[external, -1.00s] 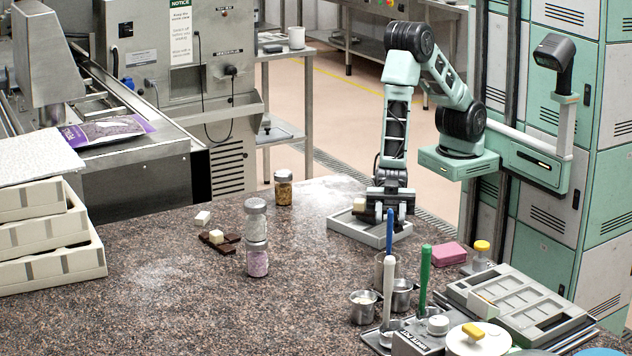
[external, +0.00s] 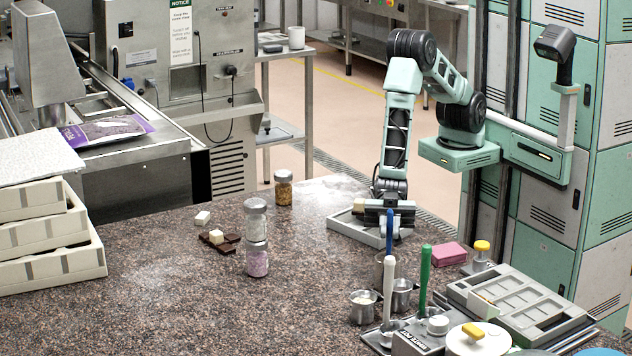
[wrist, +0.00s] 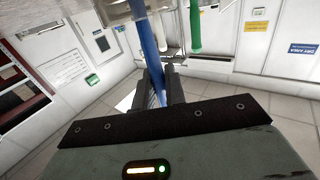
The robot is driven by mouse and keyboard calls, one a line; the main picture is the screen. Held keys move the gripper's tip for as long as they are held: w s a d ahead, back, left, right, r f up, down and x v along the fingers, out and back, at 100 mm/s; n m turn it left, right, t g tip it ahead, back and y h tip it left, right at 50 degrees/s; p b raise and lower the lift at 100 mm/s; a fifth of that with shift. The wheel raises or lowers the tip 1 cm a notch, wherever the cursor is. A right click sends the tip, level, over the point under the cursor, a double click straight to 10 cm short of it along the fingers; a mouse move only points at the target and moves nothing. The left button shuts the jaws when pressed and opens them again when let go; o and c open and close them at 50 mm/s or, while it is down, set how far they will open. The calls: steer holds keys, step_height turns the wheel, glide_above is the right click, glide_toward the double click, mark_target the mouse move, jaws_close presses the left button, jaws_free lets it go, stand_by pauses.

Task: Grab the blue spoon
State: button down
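The blue spoon (external: 389,232) stands upright in the external view, its lower end hidden behind the white-handled utensil and the metal cups. In the wrist view its blue handle (wrist: 150,45) runs down between the two dark fingers of my gripper (wrist: 161,88). The fingers look apart, with a gap beside the handle, so my gripper is open around it. In the external view my gripper (external: 391,222) is at the top of the blue handle, and its fingertips are partly hard to make out.
A white-handled utensil (external: 388,290) and a green-handled one (external: 424,275) stand close in front.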

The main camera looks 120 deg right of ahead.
stand_by(0.3)
step_height(320, 180, up, 10)
steer(key=shift+f+b, duration=0.15)
steer(key=shift+b, duration=0.65)
steer(key=shift+r+p, duration=1)
steer(key=shift+r, duration=0.25)
steer(key=shift+f, duration=0.1)
